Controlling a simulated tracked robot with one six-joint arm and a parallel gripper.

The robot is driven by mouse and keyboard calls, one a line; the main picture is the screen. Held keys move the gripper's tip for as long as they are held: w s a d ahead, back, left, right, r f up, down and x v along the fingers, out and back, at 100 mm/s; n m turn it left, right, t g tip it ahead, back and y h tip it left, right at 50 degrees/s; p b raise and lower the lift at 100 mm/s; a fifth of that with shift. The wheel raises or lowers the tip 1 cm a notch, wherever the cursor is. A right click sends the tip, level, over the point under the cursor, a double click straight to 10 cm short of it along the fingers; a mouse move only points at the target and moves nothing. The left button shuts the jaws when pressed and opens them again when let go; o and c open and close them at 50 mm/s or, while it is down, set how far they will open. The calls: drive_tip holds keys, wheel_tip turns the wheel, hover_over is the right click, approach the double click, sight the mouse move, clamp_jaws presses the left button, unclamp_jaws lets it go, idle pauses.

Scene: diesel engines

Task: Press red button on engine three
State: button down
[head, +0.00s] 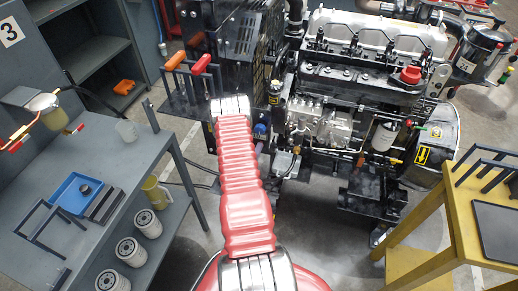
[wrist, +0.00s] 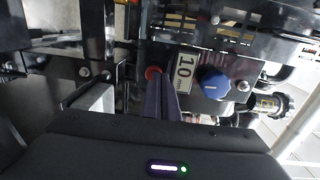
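The engine (head: 350,90) stands at the centre right in the head view. There my gripper and the red button are hidden behind my red-sleeved arm.
A blue knob (wrist: 212,82) sits right of the label. A grey bench (head: 110,150) with a blue tray (head: 76,192) stands left, and a yellow table (head: 465,215) right. Red-handled levers (head: 200,63) rise near my arm.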

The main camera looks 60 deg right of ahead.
drive_tip(key=s+a, duration=0.2)
drive_tip(key=a, duration=1)
drive_tip(key=shift+a+r, duration=0.3)
drive_tip(key=shift+a, duration=0.1)
drive_tip(key=shift+n, duration=0.3)
